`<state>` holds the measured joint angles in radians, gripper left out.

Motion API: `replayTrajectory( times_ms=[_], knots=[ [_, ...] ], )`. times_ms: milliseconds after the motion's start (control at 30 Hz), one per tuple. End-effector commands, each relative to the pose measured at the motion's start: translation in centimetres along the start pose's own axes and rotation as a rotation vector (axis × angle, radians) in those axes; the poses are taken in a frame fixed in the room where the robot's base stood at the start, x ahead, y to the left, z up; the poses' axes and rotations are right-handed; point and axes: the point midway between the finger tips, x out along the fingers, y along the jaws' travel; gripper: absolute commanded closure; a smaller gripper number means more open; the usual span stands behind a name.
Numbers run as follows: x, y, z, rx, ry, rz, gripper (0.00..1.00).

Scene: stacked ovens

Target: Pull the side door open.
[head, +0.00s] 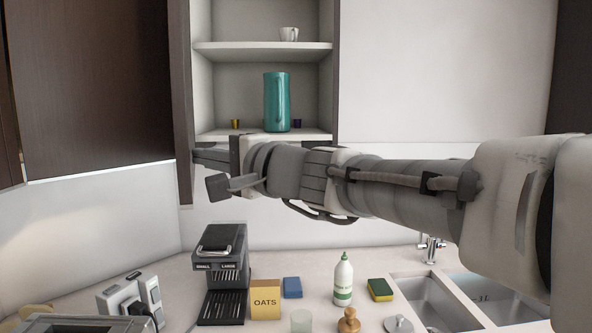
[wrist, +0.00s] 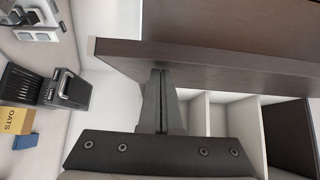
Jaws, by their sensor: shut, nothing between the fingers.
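The dark brown cabinet door (head: 184,100) stands swung out at the left side of the open shelf cabinet (head: 265,48), seen nearly edge-on in the head view. In the wrist view the door (wrist: 210,55) runs across the upper part of the picture. My gripper (head: 200,158) reaches in from the right to the lower part of this door. Its fingers (wrist: 161,75) are shut together with nothing between them. The fingertips are at the door's face by its edge; I cannot tell whether they touch it. The cabinet interior (wrist: 225,112) shows beyond the fingers in the wrist view.
A teal pitcher (head: 277,102) and a white cup (head: 289,34) stand on the shelves. Another dark door (head: 90,90) is at the left. Below, a coffee machine (head: 221,270), an oats box (head: 265,300) and a soap bottle (head: 343,280) stand on the counter, left of the sink (head: 440,300).

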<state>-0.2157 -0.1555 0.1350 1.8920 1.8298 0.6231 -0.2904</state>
Motion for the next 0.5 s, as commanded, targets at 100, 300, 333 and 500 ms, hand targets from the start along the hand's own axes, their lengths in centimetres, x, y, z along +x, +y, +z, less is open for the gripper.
replayTrajectory(
  times_ms=[100,300,333,500],
  knots=[
    [1.5,0.5,2.8,-0.003,-0.006,-0.002,1.0],
    [3.7,0.3,5.8,0.0,-0.004,-0.001,1.0],
    [3.9,0.2,6.1,0.0,-0.004,-0.001,1.0],
    [5.0,0.1,7.3,0.002,-0.001,0.0,1.0]
  ],
)
